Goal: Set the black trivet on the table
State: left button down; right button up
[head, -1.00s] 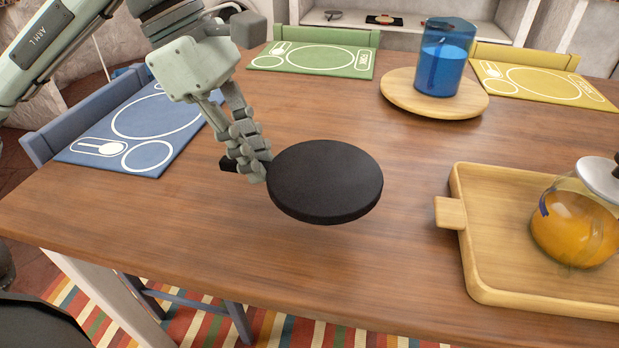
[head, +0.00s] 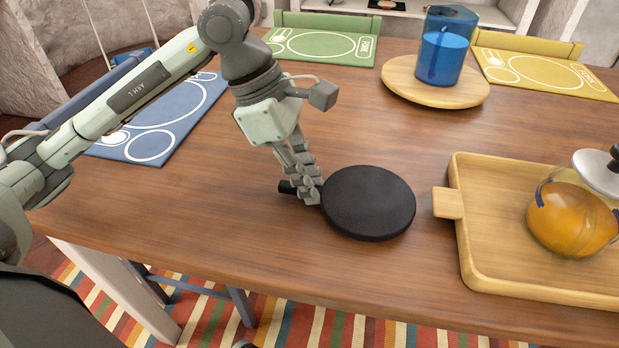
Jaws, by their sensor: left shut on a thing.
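The black trivet (head: 369,203) is a thick round disc with a short handle. It is level and at or very close to the wooden table (head: 230,235), left of the wooden tray; I cannot tell if it touches the top. My left gripper (head: 311,193) is shut on the trivet's handle at its left side. The fingers hide part of the handle, and its black end shows to their left. My right gripper is not in view.
A wooden tray (head: 466,262) with a glass teapot (head: 575,215) of orange liquid stands at right. A blue pitcher (head: 446,48) sits on a round wooden board (head: 398,83) behind. Blue, green and yellow placemats lie around the edges. The table's front edge is near the trivet.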

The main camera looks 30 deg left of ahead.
pick_arm(q)
jog(key=shift+f, duration=0.1)
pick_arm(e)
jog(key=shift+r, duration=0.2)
pick_arm(q)
jog(key=c, duration=1.5)
grip_release()
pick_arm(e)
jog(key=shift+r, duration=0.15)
pick_arm(q)
jog(key=shift+r, duration=0.2)
jog(key=v, duration=0.2)
jog(key=shift+a+r, duration=0.2)
jog(key=shift+r, duration=0.1)
jog(key=v, duration=0.9)
jog(key=shift+r, duration=0.1)
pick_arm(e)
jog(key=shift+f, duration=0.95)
